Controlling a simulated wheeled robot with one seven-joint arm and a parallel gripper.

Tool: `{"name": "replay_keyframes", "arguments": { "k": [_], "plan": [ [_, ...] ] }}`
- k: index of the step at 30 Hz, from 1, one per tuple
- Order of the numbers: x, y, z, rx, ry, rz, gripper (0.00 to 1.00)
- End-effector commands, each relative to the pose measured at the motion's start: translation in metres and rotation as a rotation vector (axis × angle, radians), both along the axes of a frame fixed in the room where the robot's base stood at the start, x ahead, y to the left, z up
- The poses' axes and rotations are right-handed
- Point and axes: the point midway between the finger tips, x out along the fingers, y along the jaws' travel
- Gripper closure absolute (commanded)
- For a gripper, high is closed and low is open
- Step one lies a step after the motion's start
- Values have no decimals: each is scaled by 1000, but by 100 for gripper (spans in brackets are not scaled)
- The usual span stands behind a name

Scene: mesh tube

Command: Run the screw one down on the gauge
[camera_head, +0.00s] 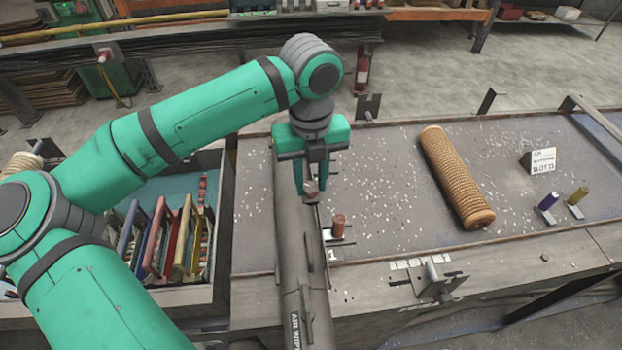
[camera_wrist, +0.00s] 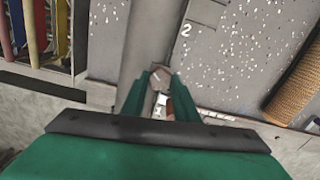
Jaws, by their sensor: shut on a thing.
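My gripper (camera_head: 311,192) points down over the grey tube at the middle of the bench, and its fingers are closed around a small brownish piece. In the wrist view this piece (camera_wrist: 160,75) has a six-sided outline between the fingertips; I take it for the screw. Its lower end is hidden, and I cannot tell whether it touches anything below. A copper-coloured cylinder (camera_head: 338,226) stands upright on a small plate just right of the tube. I cannot tell which is the gauge.
The long grey tube (camera_head: 297,265) runs front to back under my gripper. A tan ribbed mesh roll (camera_head: 455,175) lies to the right, beside a small lettered card (camera_head: 543,160). A bin (camera_head: 220,262) of coloured dividers is at left. Pale chips litter the bench.

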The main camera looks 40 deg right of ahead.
Motion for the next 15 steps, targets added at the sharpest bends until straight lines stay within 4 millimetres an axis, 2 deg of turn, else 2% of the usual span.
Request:
{"name": "replay_keyframes", "arguments": {
  "k": [15],
  "plan": [
    [1, 0, 1, -1, -2, -487, 95]
  ]
}}
